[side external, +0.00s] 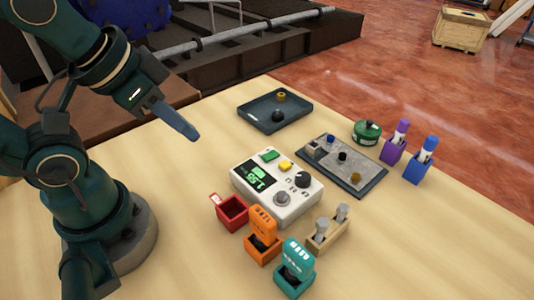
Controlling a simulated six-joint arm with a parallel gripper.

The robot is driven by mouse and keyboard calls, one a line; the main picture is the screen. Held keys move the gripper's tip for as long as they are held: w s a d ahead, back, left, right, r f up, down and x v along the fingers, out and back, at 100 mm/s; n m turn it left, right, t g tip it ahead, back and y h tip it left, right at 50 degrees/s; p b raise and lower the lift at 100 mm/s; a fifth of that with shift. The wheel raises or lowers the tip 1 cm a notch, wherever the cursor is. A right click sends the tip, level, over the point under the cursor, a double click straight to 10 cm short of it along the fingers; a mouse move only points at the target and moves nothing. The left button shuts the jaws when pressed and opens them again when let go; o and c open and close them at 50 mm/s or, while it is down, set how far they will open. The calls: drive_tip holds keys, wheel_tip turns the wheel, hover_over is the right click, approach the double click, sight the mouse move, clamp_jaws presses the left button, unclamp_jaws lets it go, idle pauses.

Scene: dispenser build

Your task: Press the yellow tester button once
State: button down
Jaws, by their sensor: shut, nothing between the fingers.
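The white tester (250,187) lies on the table near the middle of the side external view. Its yellow button (285,166) is on the top face, beside a green button (269,155). The tester also has a green-lit display (260,179), a black dial (302,180) and a grey round knob (282,199). My gripper (195,137) is shut and empty. It is in the air, to the left of the tester and apart from the yellow button, pointing down and to the right.
A dark tray (247,112) with small parts lies behind the tester. A dark board (369,184) is to its right, with a green round container (367,131) and purple (392,151) and blue (415,171) holders. Red (233,214), orange (261,248) and teal (292,281) bins stand in front.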

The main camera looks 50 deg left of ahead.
drive_tip(key=w+a+r+m+t+y, duration=0.1)
drive_tip(key=w+a+r+m+y, duration=0.15)
drive_tip(key=w+m, duration=0.4)
drive_tip(key=m+t, duration=0.2)
drive_tip(key=m, duration=1.5)
hover_over(285, 166)
wheel_tip(285, 166, down, 3)
drive_tip(key=shift+s+d+f+h, duration=0.1)
drive_tip(key=shift+s+h, duration=0.25)
drive_tip(key=shift+h, duration=0.1)
drive_tip(key=shift+f, duration=4.4)
drive_tip(key=shift+f, duration=0.4)
